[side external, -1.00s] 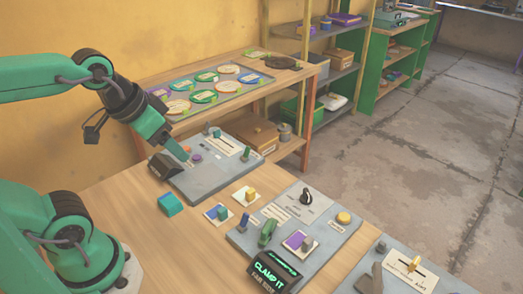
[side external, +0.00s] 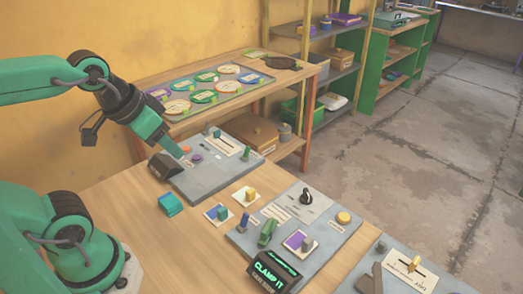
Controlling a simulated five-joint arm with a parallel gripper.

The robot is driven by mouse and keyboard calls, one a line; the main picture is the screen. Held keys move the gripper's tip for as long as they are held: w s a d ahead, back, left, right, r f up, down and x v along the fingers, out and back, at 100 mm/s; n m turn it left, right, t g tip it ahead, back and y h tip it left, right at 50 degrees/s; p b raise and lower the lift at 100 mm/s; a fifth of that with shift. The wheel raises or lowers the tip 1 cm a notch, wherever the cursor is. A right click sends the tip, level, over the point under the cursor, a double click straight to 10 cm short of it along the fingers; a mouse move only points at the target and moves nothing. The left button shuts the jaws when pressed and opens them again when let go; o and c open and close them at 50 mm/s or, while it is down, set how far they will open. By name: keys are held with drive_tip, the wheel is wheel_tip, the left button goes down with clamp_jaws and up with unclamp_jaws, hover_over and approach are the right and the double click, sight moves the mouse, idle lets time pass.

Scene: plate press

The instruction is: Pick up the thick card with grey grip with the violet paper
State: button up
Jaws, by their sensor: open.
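The thick card with violet paper (side external: 293,238) and a grey grip (side external: 307,244) lies on the middle grey panel (side external: 329,226), beside the green clamp lever (side external: 267,233). My gripper (side external: 178,151) is in the air at the left, over the rear grey panel, well apart from the card. Its jaws are open and nothing shows between them; the jaw gap itself is hard to make out at this size.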

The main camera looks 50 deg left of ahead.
drive_tip(key=g, duration=0.6)
hover_over(308, 240)
drive_tip(key=f, duration=1.3)
drive_tip(key=shift+a+f, duration=0.2)
drive_tip(key=shift+w+d+f, duration=0.1)
drive_tip(key=shift+d+f, duration=0.15)
drive_tip(key=shift+f, duration=0.1)
drive_tip(key=shift+f, duration=1.2)
drive_tip(key=shift+f, duration=0.15)
